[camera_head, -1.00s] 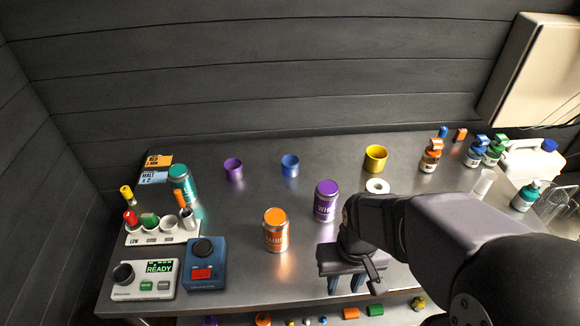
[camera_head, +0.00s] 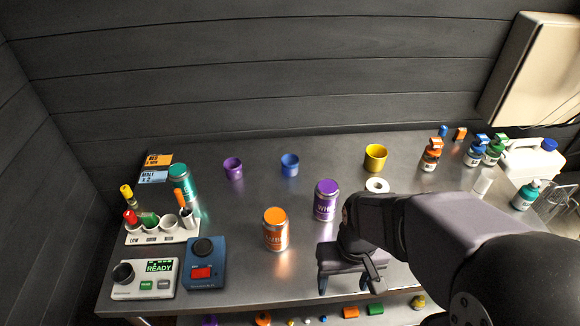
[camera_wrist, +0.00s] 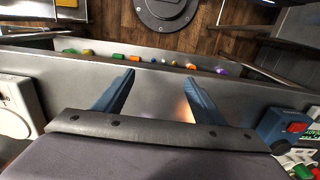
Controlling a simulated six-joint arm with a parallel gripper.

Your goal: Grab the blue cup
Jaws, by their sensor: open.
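The blue cup (camera_head: 290,165) stands upright on the metal table near the back wall, between a purple cup (camera_head: 233,168) and a yellow cup (camera_head: 375,158). My gripper (camera_head: 341,288) is at the front edge of the table, well in front of the blue cup and to its right, pointing down. In the wrist view my gripper (camera_wrist: 157,92) is open, with two blue fingers spread apart and nothing between them. The blue cup is not visible in the wrist view.
A teal can (camera_head: 181,183), a tube rack (camera_head: 150,237) and a blue device (camera_head: 206,264) are at the left. Table around the blue cup is clear.

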